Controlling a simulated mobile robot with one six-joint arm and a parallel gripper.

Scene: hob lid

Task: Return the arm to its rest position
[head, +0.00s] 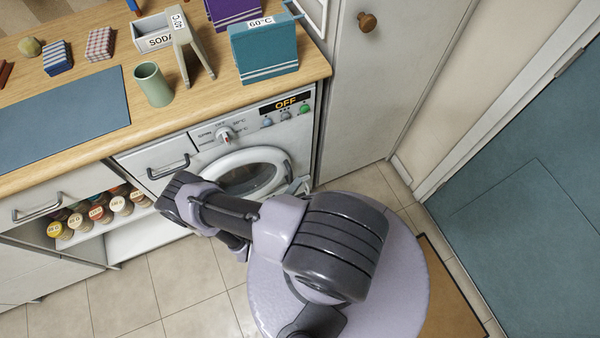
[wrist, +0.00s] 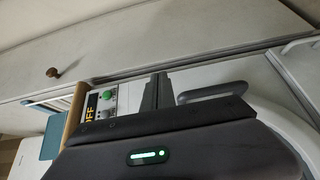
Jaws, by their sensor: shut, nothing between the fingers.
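My gripper (wrist: 157,92) shows in the wrist view as dark fingers pressed together, shut and empty. It is in front of the washing machine (wrist: 130,78), near the panel with the green button and the "OFF" display (wrist: 91,104). A grey handle (wrist: 215,92) lies just right of the fingers. In the head view my arm is folded low in front of the washing machine (head: 215,158), and my gripper's fingertips are not clearly seen behind the arm. The display (head: 285,103) reads "OFF" there too.
An open shelf of jars (head: 98,213) is at left. A tall cupboard (head: 375,100) stands right; tiled floor is clear at lower left.

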